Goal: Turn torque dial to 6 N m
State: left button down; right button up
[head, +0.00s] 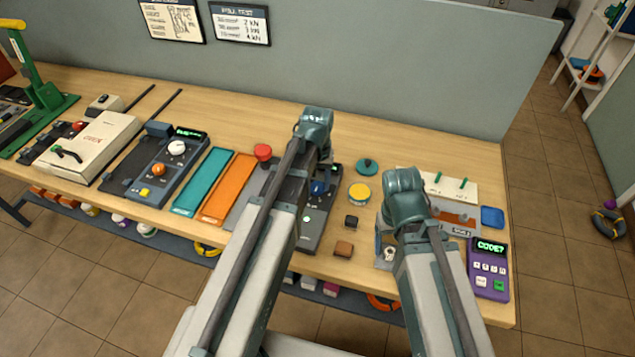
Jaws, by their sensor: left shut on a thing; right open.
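A dark control panel (313,232) stands on the bench near the middle, with a green lit button. A blue dial (319,188) shows on it, partly covered by my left arm. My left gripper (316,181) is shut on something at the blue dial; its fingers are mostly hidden. I cannot read the panel's scale or display from here. My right arm ends over the right part of the bench. Its gripper is open, its fingers largely hidden behind my own arm.
A second panel (158,172) with a white knob and orange button stands left. Teal (203,182) and orange (228,188) trays lie between. A red knob (263,152), a yellow-lidded jar (359,193), small blocks and a purple keypad (489,268) stand nearby. A grey partition (400,70) rises behind.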

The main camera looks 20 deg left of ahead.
pick_arm(q)
jog(key=n, duration=0.4)
jog(key=shift+n, duration=0.3)
jog(key=n, duration=0.4)
jog(key=shift+n, duration=0.3)
jog(key=n, duration=0.4)
jog(key=shift+n, duration=2.5)
jog(key=shift+c, duration=1.5)
grip_release()
jog(key=shift+r, duration=0.1)
pick_arm(e)
jog(key=shift+r, duration=0.15)
